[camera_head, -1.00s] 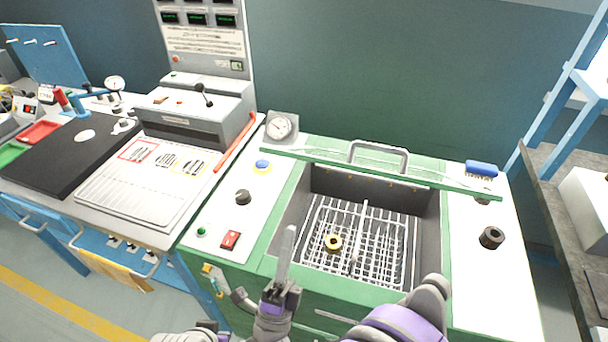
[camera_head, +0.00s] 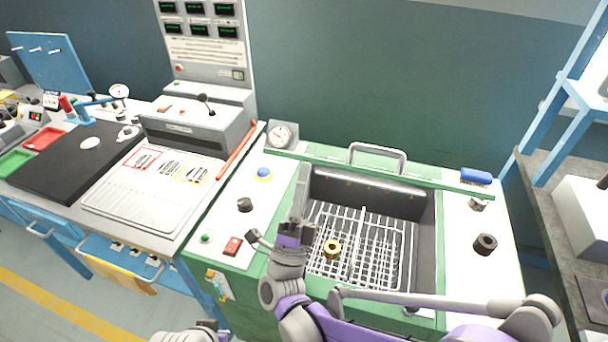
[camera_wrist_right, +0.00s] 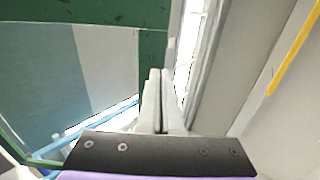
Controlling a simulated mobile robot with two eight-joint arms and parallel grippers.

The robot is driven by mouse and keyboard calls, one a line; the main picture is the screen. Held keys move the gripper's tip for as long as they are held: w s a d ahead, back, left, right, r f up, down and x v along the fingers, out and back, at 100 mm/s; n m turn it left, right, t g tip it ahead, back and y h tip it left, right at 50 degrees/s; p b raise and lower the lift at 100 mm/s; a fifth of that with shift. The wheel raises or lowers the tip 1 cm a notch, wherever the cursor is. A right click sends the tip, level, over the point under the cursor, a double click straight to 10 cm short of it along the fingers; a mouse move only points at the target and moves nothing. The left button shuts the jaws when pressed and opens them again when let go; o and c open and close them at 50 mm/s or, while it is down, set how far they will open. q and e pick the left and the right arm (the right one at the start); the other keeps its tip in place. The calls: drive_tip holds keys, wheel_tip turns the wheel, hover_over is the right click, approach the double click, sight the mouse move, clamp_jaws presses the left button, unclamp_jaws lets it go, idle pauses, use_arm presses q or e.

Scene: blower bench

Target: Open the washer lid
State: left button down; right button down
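The washer (camera_head: 232,255) is a green cabinet with a white top and an open dark basin. Its lid (camera_head: 430,181) stands raised at the back of the basin, seen nearly edge-on as a green strip with a grey bar handle (camera_head: 378,149). My right gripper (camera_head: 301,192) points up at the basin's left edge, in front of the lid and apart from the handle. In the right wrist view its fingers (camera_wrist_right: 161,100) lie together with nothing visible between them. My left gripper cannot be made out; only a grey part shows at the bottom edge.
A wire rack (camera_head: 375,255) in the basin holds a brass ring (camera_head: 332,248). A gauge (camera_head: 281,134), a blue brush (camera_head: 476,176) and a dark cylindrical part (camera_head: 485,244) stand on the washer top. A blue-framed shelf (camera_head: 549,140) stands at the right.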

drive_tip(key=shift+w, duration=0.1)
